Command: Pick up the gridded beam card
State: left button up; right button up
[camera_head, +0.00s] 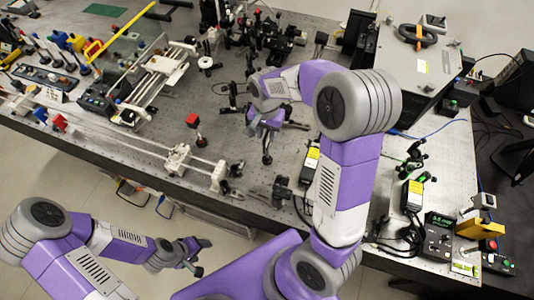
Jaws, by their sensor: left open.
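A small whitish card (466,268) with green and yellow patches lies at the front right of the bench. It may be the gridded beam card, but any grid is too small to make out. My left gripper (203,257) is open and empty over the floor, in front of the bench and far left of that card. My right gripper (286,143) hangs over the middle of the bench, left of the card. Its dark fingers look spread apart, with nothing visible between them.
A yellow block (481,229), a controller with a green display (438,236) and a button box (494,261) stand close around the card. A large grey case (418,65) fills the back right. Optics mounts, rails and a small red-topped post (194,120) occupy the left and middle.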

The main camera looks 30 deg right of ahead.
aim_at(267, 145)
notch_tip(267, 145, down, 4)
jog(key=shift+s+d+r, duration=0.1)
jog(key=shift+r, duration=0.05)
grip_shut()
dwell(1.4)
